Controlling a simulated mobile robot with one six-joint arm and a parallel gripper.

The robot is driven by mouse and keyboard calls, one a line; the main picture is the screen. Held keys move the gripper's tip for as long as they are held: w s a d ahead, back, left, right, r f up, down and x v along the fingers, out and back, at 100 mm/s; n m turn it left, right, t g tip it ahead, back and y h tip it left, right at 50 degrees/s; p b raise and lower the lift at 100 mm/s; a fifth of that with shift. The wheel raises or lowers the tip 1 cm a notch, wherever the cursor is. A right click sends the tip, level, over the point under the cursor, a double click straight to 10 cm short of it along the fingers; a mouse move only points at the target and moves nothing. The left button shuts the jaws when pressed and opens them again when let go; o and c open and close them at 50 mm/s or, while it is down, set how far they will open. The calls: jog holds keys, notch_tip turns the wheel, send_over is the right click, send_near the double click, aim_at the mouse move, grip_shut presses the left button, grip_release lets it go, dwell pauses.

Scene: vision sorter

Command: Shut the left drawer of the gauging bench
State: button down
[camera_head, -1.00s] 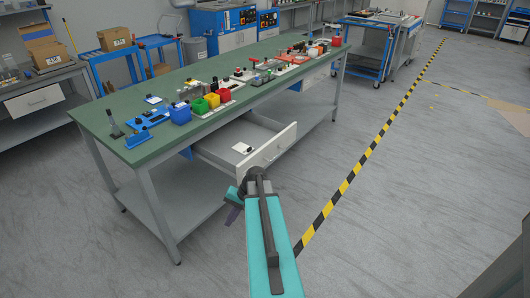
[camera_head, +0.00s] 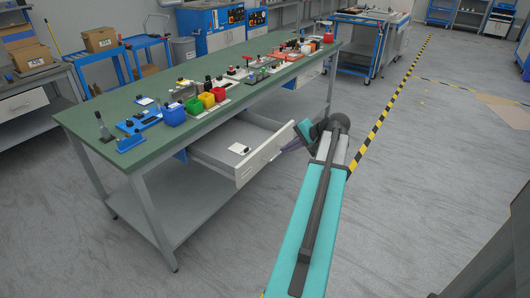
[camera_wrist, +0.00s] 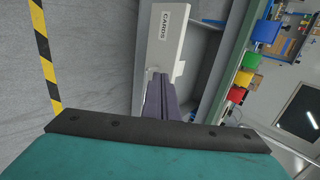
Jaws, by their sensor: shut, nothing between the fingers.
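The left drawer (camera_head: 264,155) of the gauging bench (camera_head: 160,146) stands pulled out, its white front facing my arm. A small white item (camera_head: 239,148) lies inside it. In the wrist view the drawer front (camera_wrist: 163,40) carries a label reading "CARDS". My gripper (camera_head: 286,147) is at the right part of the drawer front, on its outer side.
Colored bins (camera_head: 207,100) and several tools stand on the green bench top. A lower shelf (camera_head: 180,200) runs under the bench. The floor (camera_head: 430,170) to the right is open, with a yellow-black stripe (camera_head: 388,109). A blue cart (camera_head: 357,50) stands behind.

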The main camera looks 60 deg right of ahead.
jog(key=shift+s+d+r, duration=0.2)
jog(key=shift+r, duration=0.2)
jog(key=shift+w+d+f, duration=0.1)
jog(key=shift+f, duration=0.1)
send_near(259, 153)
jog(key=s+f+x, duration=0.1)
jog(key=x, duration=0.4)
jog(key=shift+w+r, duration=0.25)
jog(key=shift+w, duration=0.45)
